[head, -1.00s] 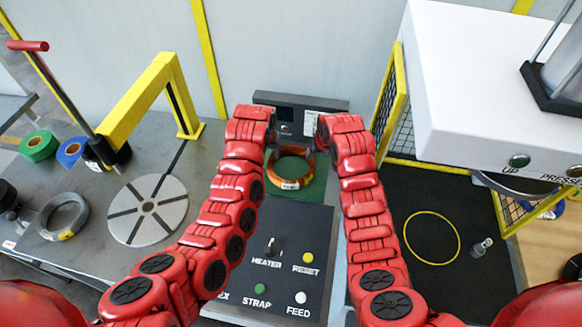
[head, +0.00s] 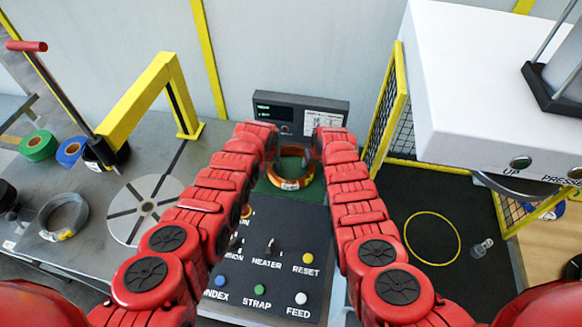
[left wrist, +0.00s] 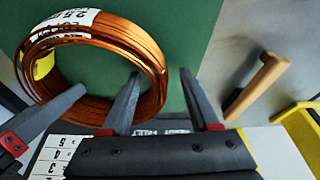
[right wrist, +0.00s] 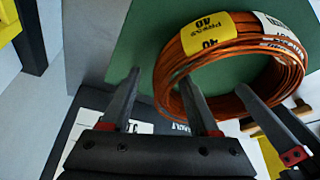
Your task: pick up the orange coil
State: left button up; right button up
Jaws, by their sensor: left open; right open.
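The orange coil (head: 307,175) lies flat on a green mat (head: 273,191) beyond the control panel. It has white and yellow labels, seen best in the right wrist view (right wrist: 287,75). My left gripper (left wrist: 159,72) is open at one side of the coil, with the coil's wall showing between its fingers. My right gripper (right wrist: 160,73) is open at the opposite side, its fingers likewise on either side of the wall. Whether the fingers touch the coil cannot be told. In the head view the wrists mostly hide both grippers.
A control panel (head: 262,235) with buttons and knobs is between my arms. A dark display unit (head: 275,110) stands behind the coil. At left are a yellow arm (head: 150,95), a round slotted plate (head: 140,225) and a grey coil (head: 62,215). A white press (head: 490,100) is at right.

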pick_arm(q)
jog(key=shift+w+f, duration=0.1)
jog(key=shift+w, duration=0.05)
pick_arm(e)
jog(key=shift+a+f, duration=0.1)
jog(key=shift+f, duration=0.15)
pick_arm(q)
grip_shut()
pick_arm(e)
grip_shut()
jog(key=shift+r, duration=0.1)
dwell(1.0)
